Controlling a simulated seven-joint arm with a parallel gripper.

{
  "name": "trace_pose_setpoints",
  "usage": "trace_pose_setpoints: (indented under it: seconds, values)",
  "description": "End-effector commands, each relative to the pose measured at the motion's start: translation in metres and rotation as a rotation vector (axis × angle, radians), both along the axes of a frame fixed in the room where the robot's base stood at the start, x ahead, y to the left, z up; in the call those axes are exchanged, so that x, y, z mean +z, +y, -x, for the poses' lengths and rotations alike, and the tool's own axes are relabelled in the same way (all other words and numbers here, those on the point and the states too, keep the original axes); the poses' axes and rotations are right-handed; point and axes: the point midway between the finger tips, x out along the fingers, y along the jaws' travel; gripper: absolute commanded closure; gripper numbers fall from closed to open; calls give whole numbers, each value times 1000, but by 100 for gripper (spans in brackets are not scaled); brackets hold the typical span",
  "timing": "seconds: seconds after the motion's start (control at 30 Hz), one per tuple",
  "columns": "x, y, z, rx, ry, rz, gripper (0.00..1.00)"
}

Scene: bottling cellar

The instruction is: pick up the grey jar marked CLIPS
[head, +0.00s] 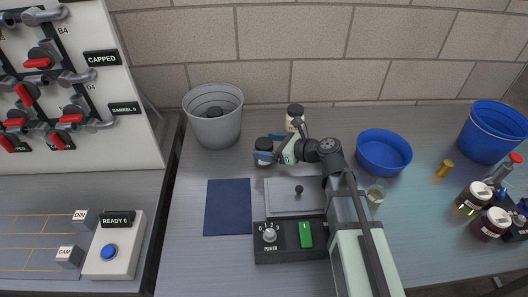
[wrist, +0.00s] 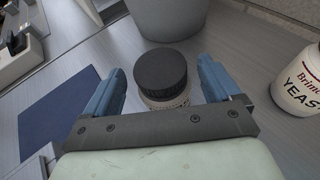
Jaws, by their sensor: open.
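A jar with a black lid (head: 264,144) stands on the bench in front of the grey bucket. In the wrist view the jar (wrist: 165,103) is seen from above, its lid covering most of it. Its pale label shows only a thin strip, so I cannot read whether it says CLIPS. My gripper (head: 270,147) is open, with one blue finger on each side of this jar. In the wrist view gaps show between the jar and both fingers of my gripper (wrist: 160,84).
A white jar marked YEAST (wrist: 302,84) stands close by on the right, also in the head view (head: 295,122). The grey bucket (head: 214,122) is just behind. A blue mat (head: 228,207), a power box (head: 286,240) and a blue bowl (head: 384,157) lie around.

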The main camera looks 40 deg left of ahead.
Motion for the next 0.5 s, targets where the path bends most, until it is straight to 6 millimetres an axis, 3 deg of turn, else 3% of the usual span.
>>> trace_pose_setpoints:
  seconds: [0.2, 0.5]
  values:
    - [-11, 31, 5, 1, 0, 0, 10]
    - [-13, 36, 7, -1, 1, 0, 10]
